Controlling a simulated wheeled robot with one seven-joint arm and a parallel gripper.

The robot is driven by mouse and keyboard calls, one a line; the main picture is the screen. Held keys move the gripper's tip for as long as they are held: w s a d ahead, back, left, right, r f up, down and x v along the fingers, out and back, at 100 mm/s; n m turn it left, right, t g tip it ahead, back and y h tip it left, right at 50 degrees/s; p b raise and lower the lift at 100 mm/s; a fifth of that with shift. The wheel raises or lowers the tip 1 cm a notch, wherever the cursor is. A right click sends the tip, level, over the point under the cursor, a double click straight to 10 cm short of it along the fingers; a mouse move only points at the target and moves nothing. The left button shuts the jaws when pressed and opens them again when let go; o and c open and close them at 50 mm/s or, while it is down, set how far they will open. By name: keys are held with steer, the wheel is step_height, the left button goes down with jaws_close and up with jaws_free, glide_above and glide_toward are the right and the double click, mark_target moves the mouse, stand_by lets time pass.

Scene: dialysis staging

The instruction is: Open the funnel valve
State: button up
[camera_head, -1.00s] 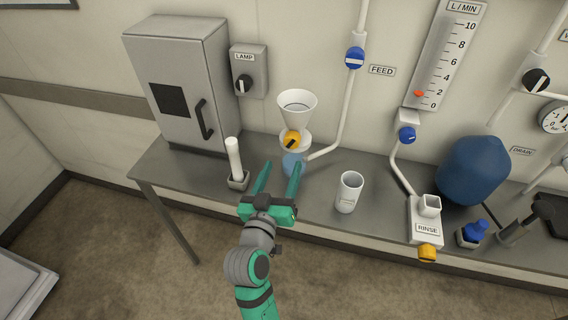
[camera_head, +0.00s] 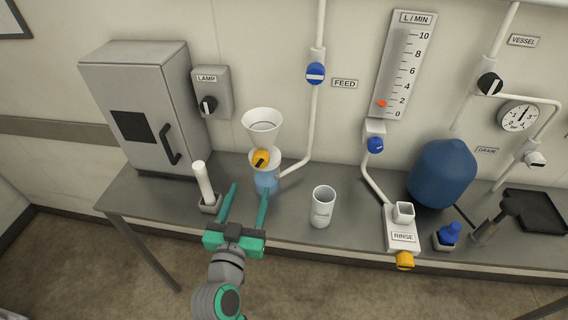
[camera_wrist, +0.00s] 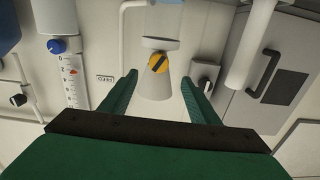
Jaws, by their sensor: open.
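The funnel (camera_head: 262,128) is a white cone above the bench, joined below to a clear blue-tinted vessel (camera_head: 267,182). The funnel valve (camera_head: 261,158) is a yellow-orange knob with a dark bar across it, on the front of the funnel's neck. The wrist view shows the valve knob (camera_wrist: 158,63) upside down, ahead and between my fingers, with its bar slanted. My gripper (camera_head: 250,190) is open and empty, in front of and a little below the knob. Its fingers appear apart from the knob. Nothing hides the knob.
A white cylinder stands in a holder (camera_head: 209,203) left of my gripper, and a white cup (camera_head: 323,206) stands to the right. The feed pipe (camera_head: 315,120) with a blue valve rises behind. The cabinet (camera_head: 140,105) and lamp switch (camera_head: 209,104) are at left.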

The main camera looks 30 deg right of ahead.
mark_target(259, 163)
steer(key=x, duration=1.1)
steer(key=shift+s, duration=0.1)
steer(key=c, duration=1.1)
